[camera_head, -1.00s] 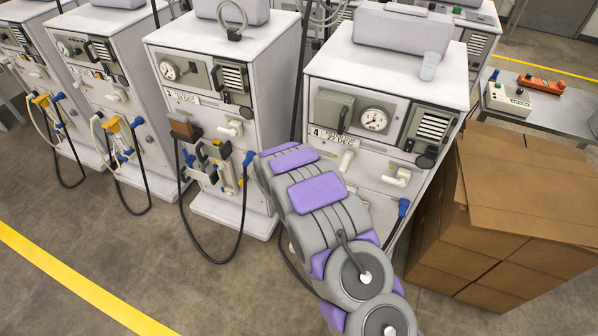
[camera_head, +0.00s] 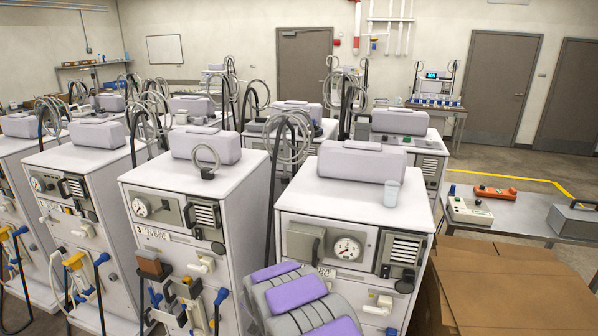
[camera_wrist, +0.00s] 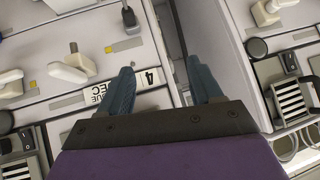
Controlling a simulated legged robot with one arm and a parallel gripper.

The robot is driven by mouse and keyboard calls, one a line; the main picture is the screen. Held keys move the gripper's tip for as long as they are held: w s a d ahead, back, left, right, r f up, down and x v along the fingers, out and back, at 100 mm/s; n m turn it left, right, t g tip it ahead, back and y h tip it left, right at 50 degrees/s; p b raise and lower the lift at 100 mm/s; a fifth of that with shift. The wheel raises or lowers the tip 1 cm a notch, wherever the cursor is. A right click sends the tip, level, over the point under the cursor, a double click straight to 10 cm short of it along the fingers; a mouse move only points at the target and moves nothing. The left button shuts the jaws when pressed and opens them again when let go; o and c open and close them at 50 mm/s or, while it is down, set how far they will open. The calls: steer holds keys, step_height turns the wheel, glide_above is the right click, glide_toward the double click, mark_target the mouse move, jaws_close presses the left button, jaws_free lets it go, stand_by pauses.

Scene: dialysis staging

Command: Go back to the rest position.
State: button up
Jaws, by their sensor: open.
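My gripper (camera_wrist: 164,92) shows in the wrist view with its two blue-grey fingers apart and nothing between them. It is in front of the dialysis machine labelled 4 (camera_head: 352,205), close to its front panel and label (camera_wrist: 148,78). In the head view my grey and purple arm covers the lower left front of that machine, and the gripper is not visible there. Machine 3 (camera_head: 190,190) stands to the left, with a brown block (camera_head: 152,264) on its front.
A clear cup (camera_head: 391,193) stands on machine 4's top. Cardboard boxes (camera_head: 505,280) stand to its right. Behind them a grey table (camera_head: 520,215) holds an orange device (camera_head: 495,192) and a pale control box (camera_head: 469,210). More machines stand left and behind. Doors line the back wall.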

steer(key=s+d+r+n+g+y, duration=0.1)
steer(key=s+d+r+g+y, duration=0.15)
steer(key=s+r, duration=0.55)
steer(key=s+d+r+n+g+y, duration=0.1)
steer(key=s+d+r+n+g, duration=0.15)
steer(key=s+r, duration=0.55)
steer(key=s+d+r+g+h, duration=0.1)
steer(key=s+d, duration=0.5)
steer(key=s, duration=0.6)
steer(key=s+d+r+m+g+h, duration=0.1)
steer(key=s+d+g, duration=0.2)
steer(key=s, duration=0.9)
steer(key=s+d+g+h, duration=0.2)
steer(key=s+d, duration=0.7)
steer(key=s, duration=0.3)
steer(key=shift+s+d+r+b, duration=0.35)
steer(key=shift+d+r+b, duration=0.05)
